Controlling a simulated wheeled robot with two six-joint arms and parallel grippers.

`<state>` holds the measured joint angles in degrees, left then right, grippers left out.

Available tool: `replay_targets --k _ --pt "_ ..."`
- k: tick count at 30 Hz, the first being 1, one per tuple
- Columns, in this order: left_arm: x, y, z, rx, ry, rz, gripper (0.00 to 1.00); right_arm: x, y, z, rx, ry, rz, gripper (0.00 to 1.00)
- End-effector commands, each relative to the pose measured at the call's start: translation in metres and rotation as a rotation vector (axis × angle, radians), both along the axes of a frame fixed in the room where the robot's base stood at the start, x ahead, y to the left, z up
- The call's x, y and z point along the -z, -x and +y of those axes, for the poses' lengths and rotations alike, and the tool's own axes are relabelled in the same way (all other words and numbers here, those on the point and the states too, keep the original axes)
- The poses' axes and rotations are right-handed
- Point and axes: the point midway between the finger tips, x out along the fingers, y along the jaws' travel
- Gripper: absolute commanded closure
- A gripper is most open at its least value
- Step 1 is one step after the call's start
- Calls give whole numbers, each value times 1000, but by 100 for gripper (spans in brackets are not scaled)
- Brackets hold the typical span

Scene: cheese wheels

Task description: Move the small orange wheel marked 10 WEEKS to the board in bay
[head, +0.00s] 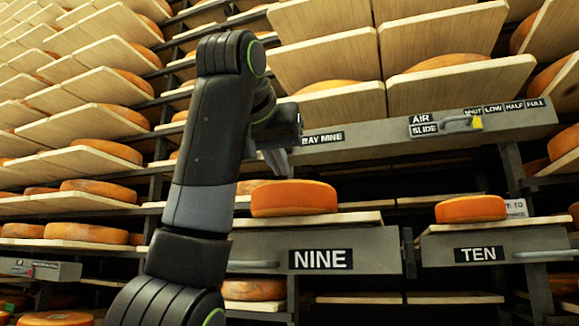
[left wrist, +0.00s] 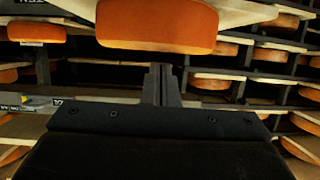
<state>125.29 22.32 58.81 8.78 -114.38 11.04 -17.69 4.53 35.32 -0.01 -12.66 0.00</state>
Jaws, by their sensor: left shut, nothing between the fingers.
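A thick orange wheel (head: 294,198) lies on the pale board (head: 355,219) of the bay labelled NINE. A smaller-looking orange wheel (head: 470,208) lies on the board of the bay labelled TEN, at the right. No 10 WEEKS mark is legible on either. My left gripper (head: 272,162) is shut and empty, above and left of the wheel in NINE, apart from it. The left wrist view appears upside down; the shut fingers (left wrist: 161,84) show below a large orange wheel (left wrist: 157,24), with another orange wheel (left wrist: 27,32) at the left. My right gripper is out of view.
Racks of boards with wheels (head: 95,192) fill the left. A partly hidden card (head: 516,208) stands behind the wheel in TEN.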

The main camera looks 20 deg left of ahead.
Motion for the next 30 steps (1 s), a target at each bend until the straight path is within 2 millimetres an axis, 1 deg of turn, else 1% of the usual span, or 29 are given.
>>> replay_targets --k 1,6,11,16,20,22,30 --pt "-5 -5 0 0 0 0 100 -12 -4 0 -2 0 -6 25" --pt "-5 -21 1 0 -1 1 100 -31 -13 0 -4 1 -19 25" --pt "-5 -36 1 0 -1 2 100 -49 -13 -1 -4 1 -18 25" --pt "-3 -69 2 0 -1 4 100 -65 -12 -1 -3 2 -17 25" --pt "7 -67 1 1 -1 0 100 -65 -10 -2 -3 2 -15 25" --pt "14 -66 1 1 -1 -1 100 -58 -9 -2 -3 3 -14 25" --pt "19 -66 1 1 0 6 100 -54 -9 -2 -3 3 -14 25"
